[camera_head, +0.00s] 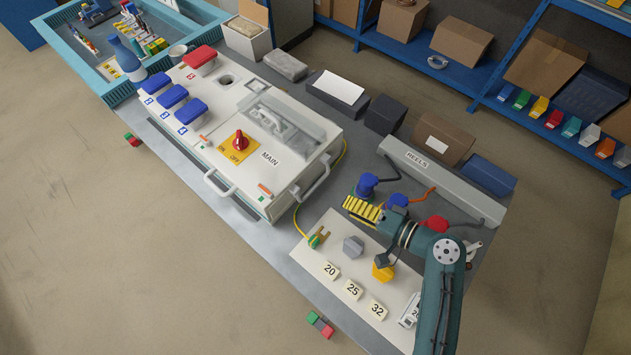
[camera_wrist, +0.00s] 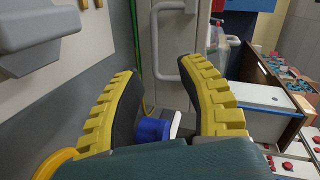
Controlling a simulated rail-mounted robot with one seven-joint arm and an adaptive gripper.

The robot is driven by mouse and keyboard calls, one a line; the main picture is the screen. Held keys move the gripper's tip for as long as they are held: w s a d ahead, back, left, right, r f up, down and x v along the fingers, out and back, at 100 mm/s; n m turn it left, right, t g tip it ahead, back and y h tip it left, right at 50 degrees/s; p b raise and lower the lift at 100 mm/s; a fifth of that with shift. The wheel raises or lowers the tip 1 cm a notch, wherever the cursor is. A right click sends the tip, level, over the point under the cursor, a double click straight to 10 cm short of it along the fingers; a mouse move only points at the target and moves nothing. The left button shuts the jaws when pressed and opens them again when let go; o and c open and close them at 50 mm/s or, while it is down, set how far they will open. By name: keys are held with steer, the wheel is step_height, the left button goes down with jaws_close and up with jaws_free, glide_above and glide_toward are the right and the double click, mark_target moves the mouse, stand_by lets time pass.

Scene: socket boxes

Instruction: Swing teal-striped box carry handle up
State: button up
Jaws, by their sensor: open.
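The large white box (camera_head: 262,163) marked MAIN stands on the grey bench, with a teal band low on its long front side. One grey carry handle (camera_head: 222,187) sticks out from that side. Another grey handle (camera_head: 316,182) is at its right end. In the wrist view a pale box wall (camera_wrist: 143,45) with a grey handle loop (camera_wrist: 168,80) shows beyond the fingertips. My gripper (camera_head: 360,207) is to the right of the box, apart from it. Its yellow ribbed fingers (camera_wrist: 158,85) are open and nothing is held between them.
A blue plug (camera_head: 366,183), another blue plug (camera_head: 397,201) and a red one (camera_head: 434,224) lie by the grey REELS rail (camera_head: 420,171). A yellow-green cable (camera_head: 299,222) runs beside the box's right end. A white board (camera_head: 335,248) with numbered tags lies in front of my arm.

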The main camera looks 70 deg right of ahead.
mark_target(315, 186)
steer(key=s+m, duration=0.2)
steer(key=s+a+f+m+h, duration=0.1)
steer(key=shift+s+f+t, duration=0.1)
steer(key=shift+s+t, duration=0.2)
steer(key=shift+w+f, duration=0.1)
steer(key=b+x, duration=0.1)
steer(key=x, duration=1.5)
steer(key=shift+d+b, duration=0.2)
steer(key=shift+b, duration=0.15)
jaws_close()
